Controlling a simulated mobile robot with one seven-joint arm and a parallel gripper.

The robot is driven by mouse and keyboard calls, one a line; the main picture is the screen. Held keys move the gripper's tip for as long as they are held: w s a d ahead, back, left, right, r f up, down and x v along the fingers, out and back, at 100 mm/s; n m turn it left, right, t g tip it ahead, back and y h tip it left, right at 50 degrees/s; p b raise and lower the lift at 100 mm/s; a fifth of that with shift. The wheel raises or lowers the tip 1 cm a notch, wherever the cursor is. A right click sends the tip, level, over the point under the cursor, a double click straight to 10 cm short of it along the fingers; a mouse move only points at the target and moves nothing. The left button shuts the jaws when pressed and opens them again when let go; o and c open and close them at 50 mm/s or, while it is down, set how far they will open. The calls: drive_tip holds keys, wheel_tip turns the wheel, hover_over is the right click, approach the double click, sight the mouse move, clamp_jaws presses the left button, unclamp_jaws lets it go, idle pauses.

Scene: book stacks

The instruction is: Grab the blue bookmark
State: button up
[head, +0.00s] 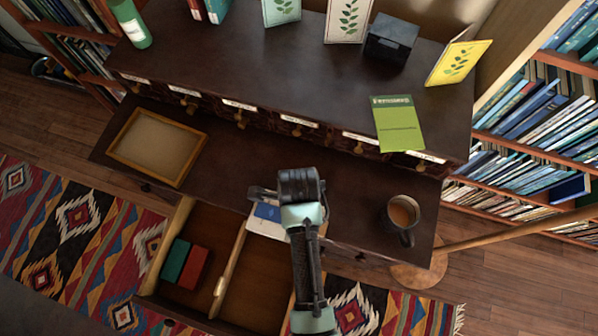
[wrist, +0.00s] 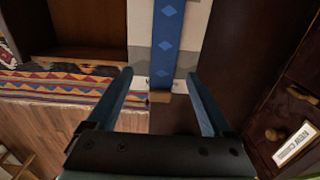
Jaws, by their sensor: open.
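The blue bookmark (wrist: 167,45) is a long strip with paler diamonds, lying on a white, book-like item (wrist: 140,35) in the wrist view. Its near end shows between the fingers of my gripper (wrist: 159,76), which is open with a gap on both sides of the strip. In the head view my gripper (head: 262,195) is above the front edge of the desk, and a blue patch of the bookmark (head: 268,211) shows beside it on the white item (head: 262,229). The rest is hidden by my arm. I cannot tell how high the fingers are above it.
An open drawer (head: 230,270) holds a green and a red book (head: 193,268). A mug (head: 403,213) stands to the right on the desk (head: 345,190), a wooden tray (head: 157,146) to the left. A green booklet (head: 397,123) overhangs the row of small drawers.

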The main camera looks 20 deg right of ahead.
drive_tip(key=shift+w+d+f, duration=0.1)
drive_tip(key=shift+w+f, duration=0.05)
drive_tip(key=shift+f, duration=0.8)
drive_tip(key=shift+w+f, duration=0.1)
drive_tip(key=shift+f, duration=0.8)
clamp_jaws()
